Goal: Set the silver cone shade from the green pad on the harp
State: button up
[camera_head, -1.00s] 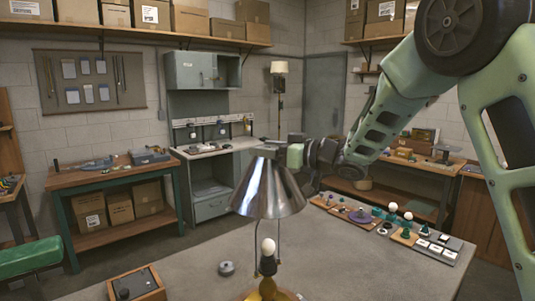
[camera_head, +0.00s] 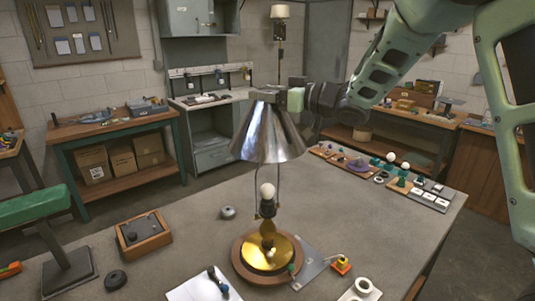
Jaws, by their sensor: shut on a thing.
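The silver cone shade (camera_head: 268,135) hangs upright from my gripper (camera_head: 266,95), which is shut on its top. The shade is above the lamp, over the white bulb (camera_head: 267,191). The harp (camera_head: 280,180) rises in thin wires on either side of the bulb, and its top is hidden by the shade. I cannot tell whether the shade touches the harp. The brass lamp base (camera_head: 268,254) stands on a round wooden plinth on the grey table.
A wooden box (camera_head: 143,235) and a small grey round part (camera_head: 228,212) lie left of the lamp. White paper (camera_head: 203,287), a metal plate (camera_head: 318,265) and white rings (camera_head: 361,290) lie near the front. Several lamp parts on trays (camera_head: 400,185) line the back right.

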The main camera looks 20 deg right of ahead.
jog(key=shift+f+b, duration=1.6)
jog(key=shift+f, duration=0.35)
jog(key=shift+f+b, duration=1.6)
jog(key=shift+f, duration=0.4)
jog(key=shift+f+b, duration=1.6)
jog(key=shift+f, duration=0.5)
jog(key=shift+f+b, duration=1)
jog(key=shift+f, duration=0.2)
jog(key=shift+f+b, duration=0.7)
jog(key=shift+f, duration=0.2)
